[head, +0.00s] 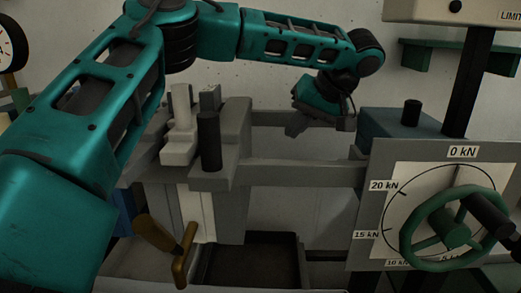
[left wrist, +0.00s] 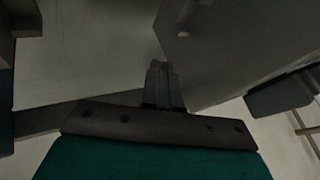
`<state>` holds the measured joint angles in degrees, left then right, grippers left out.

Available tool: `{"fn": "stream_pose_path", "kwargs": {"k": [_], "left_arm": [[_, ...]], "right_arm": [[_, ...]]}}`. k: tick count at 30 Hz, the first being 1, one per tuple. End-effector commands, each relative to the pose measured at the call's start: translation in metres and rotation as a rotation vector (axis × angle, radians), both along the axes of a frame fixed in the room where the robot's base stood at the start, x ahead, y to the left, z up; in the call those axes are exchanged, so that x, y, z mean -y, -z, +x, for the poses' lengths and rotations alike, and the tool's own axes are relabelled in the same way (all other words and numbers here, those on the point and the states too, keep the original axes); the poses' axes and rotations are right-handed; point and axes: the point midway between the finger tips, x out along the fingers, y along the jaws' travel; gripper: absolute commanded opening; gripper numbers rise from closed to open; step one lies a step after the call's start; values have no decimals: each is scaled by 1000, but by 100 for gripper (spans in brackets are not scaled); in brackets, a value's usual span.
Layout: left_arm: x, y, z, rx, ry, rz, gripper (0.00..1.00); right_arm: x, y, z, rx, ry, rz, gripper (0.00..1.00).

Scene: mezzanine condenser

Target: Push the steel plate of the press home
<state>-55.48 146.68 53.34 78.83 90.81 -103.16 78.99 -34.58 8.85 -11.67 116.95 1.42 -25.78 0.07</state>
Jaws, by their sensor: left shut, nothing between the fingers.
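The press stands across the middle of the head view, with grey rails and a thick upright grey plate (head: 236,125), which looks like the steel plate. A dark upright peg (head: 209,140) stands just in front of it. My left arm reaches over from the left, and its gripper (head: 297,129) is shut and empty behind the rails, to the right of the plate and apart from it in the picture. In the left wrist view the closed fingers (left wrist: 161,68) point at a pale surface, with a large grey face (left wrist: 235,50) close on the right. I cannot tell whether they touch it. My right gripper is not in view.
A force dial (head: 385,215) with a green handwheel (head: 452,232) stands at the right. A blue block (head: 400,130) is behind it. A brass-coloured handle (head: 183,262) and a dark tray (head: 250,265) are low in front. The pale wall is close behind my gripper.

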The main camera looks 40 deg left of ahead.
Motion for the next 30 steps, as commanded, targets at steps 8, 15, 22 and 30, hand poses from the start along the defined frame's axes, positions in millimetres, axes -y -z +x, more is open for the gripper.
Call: {"fn": "stream_pose_path", "kwargs": {"k": [8,15,22,30], "left_arm": [[-29,39,-1,-1,-2,1,0],[-59,60,-12,2,-4,-2,0],[-75,60,-26,1,-3,-2,0],[-76,60,-27,0,-1,-1,0]], "right_arm": [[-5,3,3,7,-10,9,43],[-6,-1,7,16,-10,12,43],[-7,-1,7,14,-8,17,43],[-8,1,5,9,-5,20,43]]}}
